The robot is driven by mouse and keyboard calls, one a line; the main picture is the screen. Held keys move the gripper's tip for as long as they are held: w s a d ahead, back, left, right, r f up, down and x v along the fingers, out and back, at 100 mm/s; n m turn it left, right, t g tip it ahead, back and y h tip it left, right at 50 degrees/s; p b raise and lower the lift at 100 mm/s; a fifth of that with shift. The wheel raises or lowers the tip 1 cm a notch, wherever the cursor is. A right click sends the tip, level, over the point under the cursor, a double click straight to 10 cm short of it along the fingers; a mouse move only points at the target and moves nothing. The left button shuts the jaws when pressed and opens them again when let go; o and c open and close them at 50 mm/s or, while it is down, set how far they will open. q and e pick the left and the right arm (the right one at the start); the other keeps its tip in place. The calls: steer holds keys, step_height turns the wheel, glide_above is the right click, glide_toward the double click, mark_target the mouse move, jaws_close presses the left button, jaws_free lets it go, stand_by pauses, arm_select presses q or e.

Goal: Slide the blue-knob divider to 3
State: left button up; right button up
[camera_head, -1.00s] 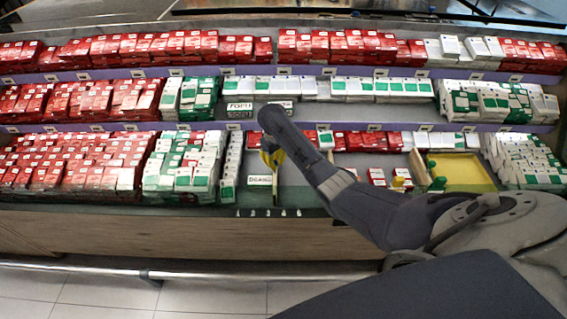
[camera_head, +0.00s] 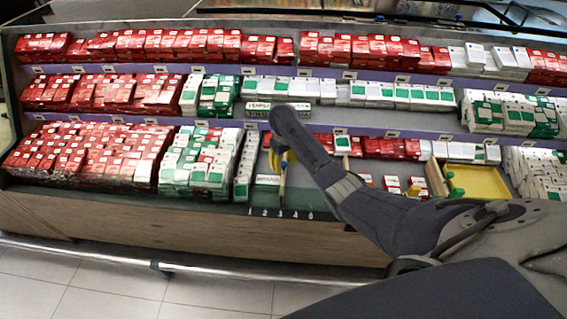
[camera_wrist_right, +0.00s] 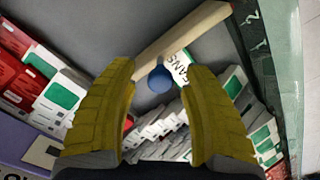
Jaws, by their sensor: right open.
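The divider (camera_head: 283,188) is a narrow wood-coloured bar in the lower shelf, running front to back. Its front end looks close to the third white mark (camera_head: 281,213) from the left on the shelf edge; the digits are too small to read surely. In the right wrist view the bar (camera_wrist_right: 190,33) crosses the top, with its round blue knob (camera_wrist_right: 160,79) below. My right gripper (camera_wrist_right: 158,72) is open, its yellow fingers on either side of the knob; contact cannot be told. In the head view my right gripper (camera_head: 282,160) is small and partly covered by my arm. My left gripper is out of view.
White-green boxes (camera_head: 243,170) stand left of the divider, with a flat box (camera_head: 267,181) close by. A yellow tray (camera_head: 478,183) and a few small boxes (camera_head: 392,183) lie to the right. The purple shelf edge (camera_head: 230,124) runs above.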

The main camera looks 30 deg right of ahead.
step_height(320, 180, up, 12)
stand_by(0.8)
stand_by(0.4)
